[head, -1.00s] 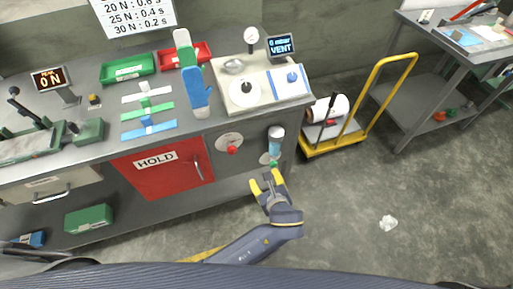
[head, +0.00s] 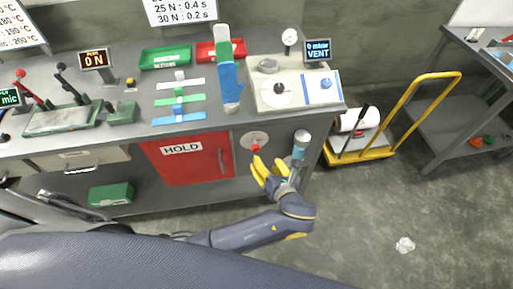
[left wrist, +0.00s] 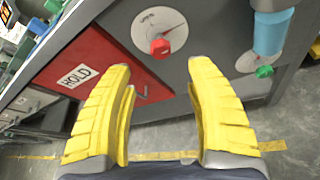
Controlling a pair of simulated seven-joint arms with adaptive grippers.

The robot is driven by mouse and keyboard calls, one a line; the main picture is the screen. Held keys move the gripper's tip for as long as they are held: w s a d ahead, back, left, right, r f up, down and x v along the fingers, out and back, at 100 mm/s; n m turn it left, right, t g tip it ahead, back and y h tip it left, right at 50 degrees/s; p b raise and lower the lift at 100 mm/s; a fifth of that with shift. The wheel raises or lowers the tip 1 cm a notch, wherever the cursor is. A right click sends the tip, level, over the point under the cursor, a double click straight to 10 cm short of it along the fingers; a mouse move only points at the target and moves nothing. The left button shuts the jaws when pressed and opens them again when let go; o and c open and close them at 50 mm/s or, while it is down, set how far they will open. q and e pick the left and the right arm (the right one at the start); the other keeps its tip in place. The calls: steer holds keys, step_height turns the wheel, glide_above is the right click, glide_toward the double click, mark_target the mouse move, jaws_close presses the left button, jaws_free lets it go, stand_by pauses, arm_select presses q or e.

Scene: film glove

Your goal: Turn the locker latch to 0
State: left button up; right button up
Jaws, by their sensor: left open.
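The red locker door marked HOLD (head: 186,160) is closed in the bench front, with a slim upright handle (head: 221,162) near its right edge. A round white dial (head: 254,140) with a red knob (head: 256,149) is right of the door. The dial (left wrist: 172,22) and red knob (left wrist: 160,47) show ahead of the fingers in the left wrist view. My left gripper (head: 269,165) is open and empty, just below the knob. My right gripper is out of view.
A blue-filled cylinder (head: 299,149) is mounted on the bench front right of the gripper, with a green knob (left wrist: 264,71) below it. A yellow trolley (head: 362,155) stands at the right. A green box (head: 111,193) sits on the lower shelf.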

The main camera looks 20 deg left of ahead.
mark_target(257, 149)
arm_select(q)
steer(key=x, duration=1.1)
steer(key=shift+c, duration=0.5)
jaws_close()
steer(key=shift+s, duration=0.1)
